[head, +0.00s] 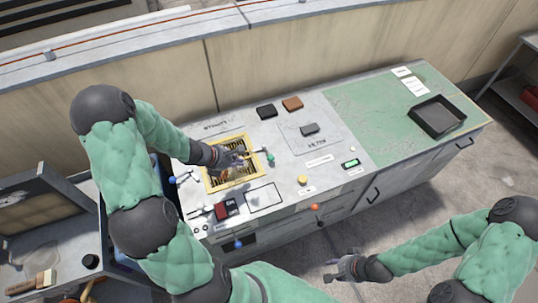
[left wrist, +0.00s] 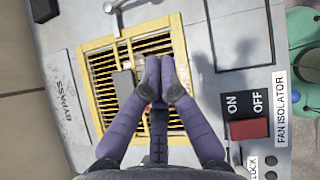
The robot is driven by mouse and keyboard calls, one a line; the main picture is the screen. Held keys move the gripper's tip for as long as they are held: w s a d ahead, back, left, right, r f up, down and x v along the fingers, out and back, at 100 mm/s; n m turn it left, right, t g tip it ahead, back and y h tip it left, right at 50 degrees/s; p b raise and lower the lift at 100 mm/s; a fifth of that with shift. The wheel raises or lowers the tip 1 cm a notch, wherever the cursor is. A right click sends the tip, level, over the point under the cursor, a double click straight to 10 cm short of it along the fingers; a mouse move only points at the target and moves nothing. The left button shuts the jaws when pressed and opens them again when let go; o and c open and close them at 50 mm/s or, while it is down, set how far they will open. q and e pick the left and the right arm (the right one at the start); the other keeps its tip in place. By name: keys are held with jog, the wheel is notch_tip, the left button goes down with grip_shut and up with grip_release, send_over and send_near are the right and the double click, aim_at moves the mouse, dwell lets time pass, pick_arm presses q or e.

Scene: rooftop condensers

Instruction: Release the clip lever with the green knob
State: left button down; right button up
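The green knob (head: 270,159) stands on the bench top just right of the yellow-framed grille (head: 208,186) in the head view. Its lever is small and partly unclear there. My left gripper (head: 243,155) is over the grille, left of the green knob and apart from it. In the left wrist view the two fingertips (left wrist: 161,75) meet above the grille, with nothing seen between them. A grey metal fitting (left wrist: 112,6) shows at that view's top edge; the green knob is not in it. My right gripper (head: 340,269) is open and empty, away from the bench front.
Blue knobs (head: 238,244), an orange knob (head: 314,207), a yellow button (head: 302,180) and a red-and-black isolator switch (head: 227,209) are nearby. A black box (head: 266,111) and brown box (head: 292,104) lie behind. A dark tray (head: 437,130) sits at right; much green surface is clear.

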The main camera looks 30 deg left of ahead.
dwell(0.3)
pick_arm(q)
jog(key=b+x, duration=0.4)
jog(key=x, duration=0.6)
jog(key=w, duration=0.1)
jog(key=d, duration=0.1)
jog(key=w, duration=0.1)
jog(key=shift+w+d+f, duration=0.25)
jog(key=shift+w+d, duration=0.05)
jog(key=shift+w, duration=0.05)
jog(key=shift+w+d, duration=0.15)
jog(key=shift+w, duration=0.25)
jog(key=shift+f, duration=0.1)
